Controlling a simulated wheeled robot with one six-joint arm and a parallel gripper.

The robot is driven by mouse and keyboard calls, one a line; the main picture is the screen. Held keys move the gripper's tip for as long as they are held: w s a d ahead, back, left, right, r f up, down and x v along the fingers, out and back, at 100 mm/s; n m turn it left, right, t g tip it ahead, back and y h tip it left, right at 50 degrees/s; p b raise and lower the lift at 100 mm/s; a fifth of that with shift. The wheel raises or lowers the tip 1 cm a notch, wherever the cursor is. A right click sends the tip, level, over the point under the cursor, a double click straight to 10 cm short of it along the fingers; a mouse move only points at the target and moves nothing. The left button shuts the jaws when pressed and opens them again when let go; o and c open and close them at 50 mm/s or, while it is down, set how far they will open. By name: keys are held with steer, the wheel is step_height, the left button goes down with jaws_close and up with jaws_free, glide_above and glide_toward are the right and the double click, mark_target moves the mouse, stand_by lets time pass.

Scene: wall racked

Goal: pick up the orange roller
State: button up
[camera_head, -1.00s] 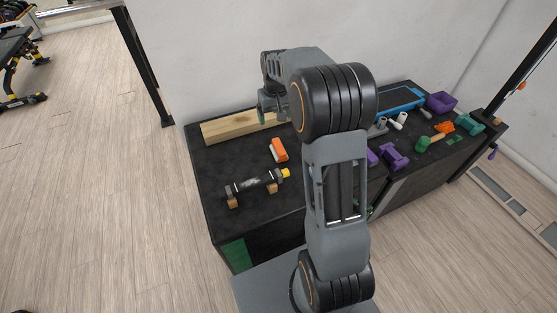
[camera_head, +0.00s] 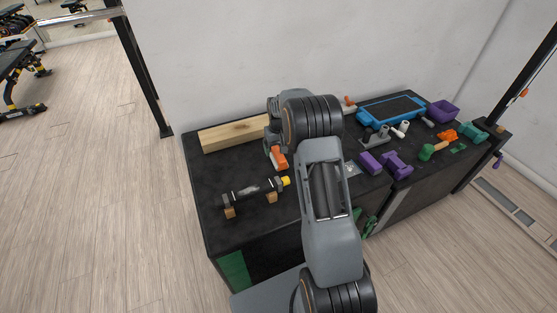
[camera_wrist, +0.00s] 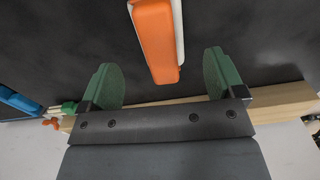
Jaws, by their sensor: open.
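The orange roller (camera_head: 279,159) lies on the black bench top, in front of the wooden beam, partly hidden by my arm in the head view. In the wrist view the orange roller (camera_wrist: 154,40) is a rounded orange block with a white strip along its right side. My gripper (camera_wrist: 163,75) is open, with a green finger on each side of the roller's near end. Nothing is held, and neither finger appears to touch the roller. In the head view my gripper is mostly hidden behind my arm.
A wooden beam (camera_head: 232,134) lies behind the roller along the wall. A dumbbell-like bar (camera_head: 252,190) on wooden blocks is in front. Purple blocks (camera_head: 397,166), a blue tray (camera_head: 391,108) and a green mallet (camera_head: 427,152) are to the right.

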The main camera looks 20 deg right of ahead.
mark_target(279, 156)
steer(key=shift+a+f+b, duration=0.1)
steer(key=shift+f+b, duration=0.45)
steer(key=shift+f, duration=2.1)
steer(key=shift+c, duration=0.3)
steer(key=c, duration=1)
steer(key=shift+r, duration=0.15)
